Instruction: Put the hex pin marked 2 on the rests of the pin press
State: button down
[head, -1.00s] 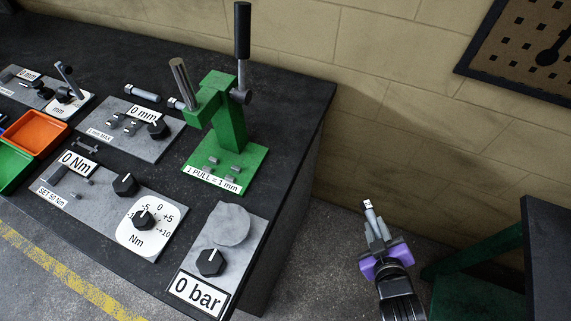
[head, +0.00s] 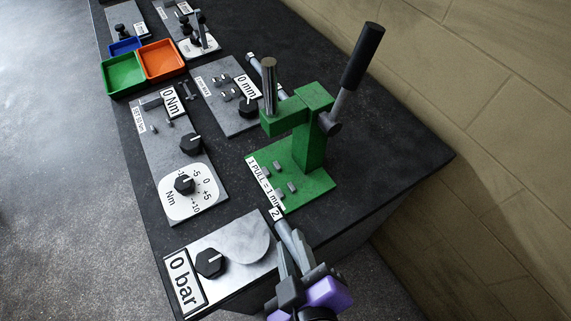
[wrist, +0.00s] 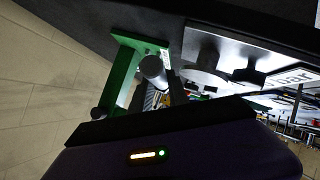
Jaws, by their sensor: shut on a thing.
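The hex pin marked 2 (head: 285,228) is a grey pin with a white tag reading 2 at its far end. My gripper (head: 292,262) is shut on it, at the near right corner of the bench. The green pin press (head: 312,150) stands just beyond, with its lever up at the right. Its rests (head: 279,177) are several small grey blocks on the green base, under the ram (head: 269,85). The pin's tagged end is close to the base's front edge in the picture; I cannot tell its height. In the wrist view the pin's round end (wrist: 153,67) points toward the green press (wrist: 122,75).
A grey panel marked 0 bar (head: 222,262) with a black knob lies left of my gripper. The Nm panel (head: 172,160) and 0 mm panel (head: 228,100) lie further left. Green (head: 124,76) and orange (head: 162,60) bins are at far left. Another grey pin (head: 254,63) lies behind the press.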

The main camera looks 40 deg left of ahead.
jog(key=w+a, duration=1.1)
jog(key=a, duration=0.2)
jog(key=shift+w, duration=0.4)
jog(key=shift+f, duration=1.7)
jog(key=shift+f, duration=0.4)
jog(key=shift+f, duration=0.2)
jog(key=c, duration=1.3)
grip_release()
jog(key=shift+f, duration=0.1)
jog(key=shift+o, duration=0.2)
